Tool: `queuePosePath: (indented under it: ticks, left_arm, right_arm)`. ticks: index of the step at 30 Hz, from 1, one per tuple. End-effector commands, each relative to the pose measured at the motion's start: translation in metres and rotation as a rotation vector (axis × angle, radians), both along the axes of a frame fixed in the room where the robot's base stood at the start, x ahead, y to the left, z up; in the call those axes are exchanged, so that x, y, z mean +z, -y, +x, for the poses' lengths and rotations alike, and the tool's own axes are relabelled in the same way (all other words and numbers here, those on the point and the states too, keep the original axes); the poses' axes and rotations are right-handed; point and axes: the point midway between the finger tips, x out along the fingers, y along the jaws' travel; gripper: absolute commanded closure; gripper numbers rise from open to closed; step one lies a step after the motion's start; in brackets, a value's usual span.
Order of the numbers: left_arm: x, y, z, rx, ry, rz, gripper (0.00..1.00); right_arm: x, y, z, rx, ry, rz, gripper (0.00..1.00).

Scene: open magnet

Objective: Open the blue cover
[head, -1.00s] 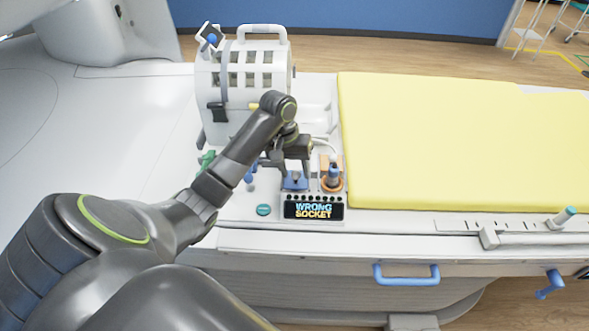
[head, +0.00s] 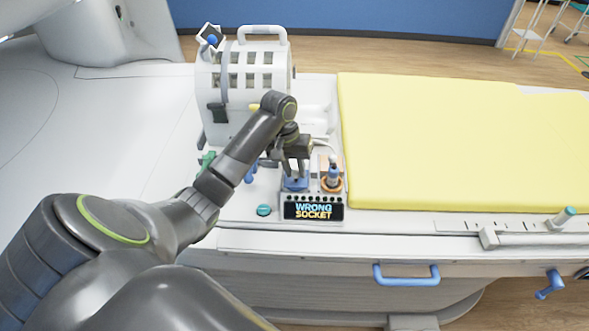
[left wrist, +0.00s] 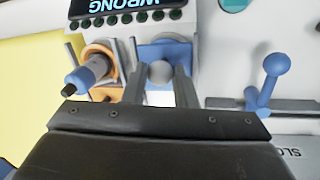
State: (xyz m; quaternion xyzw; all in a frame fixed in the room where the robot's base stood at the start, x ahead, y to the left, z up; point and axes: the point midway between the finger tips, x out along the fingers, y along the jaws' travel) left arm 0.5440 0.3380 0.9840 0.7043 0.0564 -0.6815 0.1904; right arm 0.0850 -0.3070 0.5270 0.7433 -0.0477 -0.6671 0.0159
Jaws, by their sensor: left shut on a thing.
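The blue cover (head: 295,184) sits on the left socket of the small white socket box, just behind its display. It also shows in the left wrist view (left wrist: 178,49), with a grey ball knob (left wrist: 160,72) in front of it. My left gripper (head: 297,172) reaches down over the cover. In the left wrist view its two fingers (left wrist: 160,84) are close on either side of the knob, shut on it. The fingers and knob hide part of the cover. My right gripper is in neither view.
The display (head: 314,210) reads "WRONG SOCKET". An orange socket with a blue-grey plug (head: 333,180) stands just right of the cover. A blue lever (left wrist: 267,82) is on the other side. A white slotted coil (head: 245,75) stands behind; a yellow mat (head: 460,140) lies right.

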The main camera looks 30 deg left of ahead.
Motion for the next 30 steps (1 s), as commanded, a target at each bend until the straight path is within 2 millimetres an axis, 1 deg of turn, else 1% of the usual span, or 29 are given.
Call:
queuePosePath:
  ticks: [1, 6, 12, 17, 26, 27, 30]
  left_arm:
    - [0.003, -0.004, 0.006, 0.002, 0.001, 0.001, 1.0]
    - [0.003, -0.017, 0.027, 0.005, 0.002, 0.001, 1.0]
    - [0.002, -0.028, 0.046, 0.003, 0.003, 0.001, 1.0]
    - [0.002, -0.032, 0.051, 0.002, 0.004, 0.002, 1.0]
    - [0.001, -0.032, 0.052, 0.001, 0.005, 0.002, 1.0]
    - [0.001, -0.032, 0.052, 0.001, 0.005, 0.002, 0.71]
    - [0.001, -0.032, 0.051, 0.001, 0.005, 0.002, 0.58]
  right_arm:
    - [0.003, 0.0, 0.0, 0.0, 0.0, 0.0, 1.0]
    - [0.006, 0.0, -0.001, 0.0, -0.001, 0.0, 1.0]
    - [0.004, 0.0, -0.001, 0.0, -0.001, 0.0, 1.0]
    - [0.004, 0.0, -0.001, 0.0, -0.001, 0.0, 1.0]
    - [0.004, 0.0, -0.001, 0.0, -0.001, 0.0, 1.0]
    - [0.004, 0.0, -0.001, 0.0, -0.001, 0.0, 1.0]
    - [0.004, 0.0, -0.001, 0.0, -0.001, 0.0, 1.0]
